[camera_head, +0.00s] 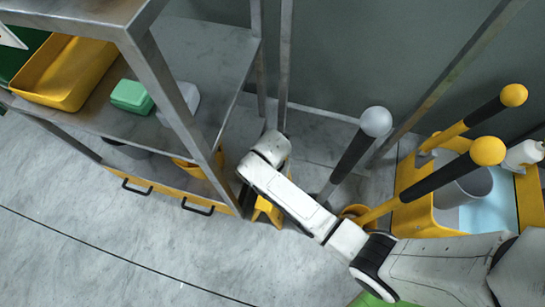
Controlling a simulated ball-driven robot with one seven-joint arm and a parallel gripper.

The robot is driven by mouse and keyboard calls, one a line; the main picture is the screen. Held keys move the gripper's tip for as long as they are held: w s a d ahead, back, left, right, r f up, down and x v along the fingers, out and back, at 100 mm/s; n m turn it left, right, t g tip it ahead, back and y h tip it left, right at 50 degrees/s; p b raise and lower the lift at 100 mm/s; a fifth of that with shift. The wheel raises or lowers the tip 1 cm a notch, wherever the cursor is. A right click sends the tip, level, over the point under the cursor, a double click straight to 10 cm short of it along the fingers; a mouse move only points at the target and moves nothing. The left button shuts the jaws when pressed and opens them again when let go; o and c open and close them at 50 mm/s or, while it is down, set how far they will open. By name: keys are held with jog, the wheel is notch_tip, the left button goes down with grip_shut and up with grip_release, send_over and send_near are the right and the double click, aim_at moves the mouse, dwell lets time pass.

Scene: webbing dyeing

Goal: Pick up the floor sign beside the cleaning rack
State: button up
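A yellow piece (268,208), which looks like part of the floor sign, shows on the floor just right of the metal rack's drawer end. My white arm covers much of it, so its full shape and whether it stands or leans cannot be told. My arm reaches in from the lower right and ends in a rounded joint above and beside this yellow piece. My gripper is hidden below the arm, so its fingers and any contact with the sign do not show.
The metal rack (185,100) at the left holds a yellow tray (65,72) and a green box (131,96). A yellow cleaning cart (418,215) and yellow-knobbed handles stand at the right. A grey-knobbed handle (350,160) rises close behind my arm. The floor at lower left is clear.

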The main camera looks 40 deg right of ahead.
grip_shut()
dwell(0.6)
